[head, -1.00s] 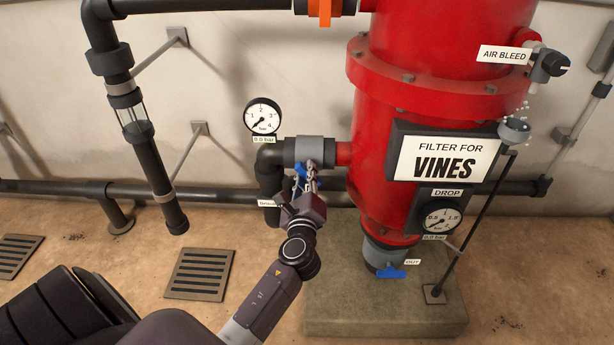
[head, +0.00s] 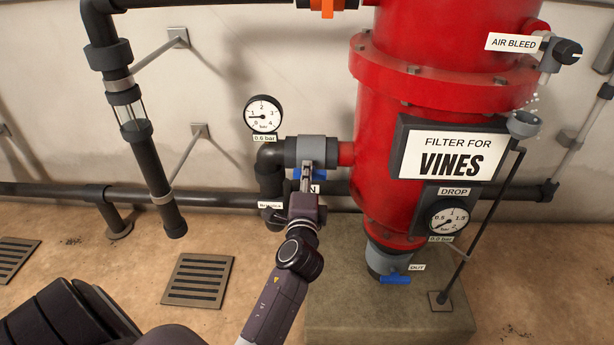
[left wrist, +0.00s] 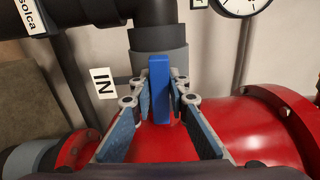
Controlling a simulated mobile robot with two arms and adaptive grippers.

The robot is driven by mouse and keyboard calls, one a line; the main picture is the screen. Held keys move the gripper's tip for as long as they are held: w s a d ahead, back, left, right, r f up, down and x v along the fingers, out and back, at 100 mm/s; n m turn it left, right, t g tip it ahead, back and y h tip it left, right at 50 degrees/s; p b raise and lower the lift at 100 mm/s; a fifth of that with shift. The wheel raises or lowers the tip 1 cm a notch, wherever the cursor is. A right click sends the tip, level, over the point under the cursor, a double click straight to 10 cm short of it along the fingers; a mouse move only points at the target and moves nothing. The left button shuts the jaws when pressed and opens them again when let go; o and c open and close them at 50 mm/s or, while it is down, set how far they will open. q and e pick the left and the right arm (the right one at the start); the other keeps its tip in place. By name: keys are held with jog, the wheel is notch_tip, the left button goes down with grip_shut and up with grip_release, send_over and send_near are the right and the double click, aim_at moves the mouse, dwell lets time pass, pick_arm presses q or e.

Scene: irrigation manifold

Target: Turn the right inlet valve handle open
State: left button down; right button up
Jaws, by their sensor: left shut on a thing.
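The inlet valve (head: 312,150) is a grey body on the black pipe elbow beside the red filter tank (head: 385,130). Its blue handle (head: 321,174) shows partly behind my left gripper (head: 306,177). In the left wrist view the blue handle (left wrist: 159,88) stands between my two fingers (left wrist: 161,92), roughly in line with the pipe. A white "IN" tag (left wrist: 103,84) is beside it. My left gripper is shut on the handle. The pressure gauge (head: 263,113) above the elbow reads 0.6 bar.
A drop gauge (head: 447,216) and an outlet valve with a blue handle (head: 395,280) are low on the tank. A drain rod (head: 480,225) stands at right. Floor grates (head: 198,280) lie at left. A sight-glass pipe (head: 135,120) hangs at left.

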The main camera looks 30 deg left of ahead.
pick_arm(q)
jog(key=shift+n, duration=0.4)
pick_arm(e)
jog(key=shift+s+r, duration=0.15)
jog(key=shift+r, duration=0.15)
pick_arm(q)
jog(key=c, duration=1.8)
grip_release()
jog(key=shift+c, duration=0.2)
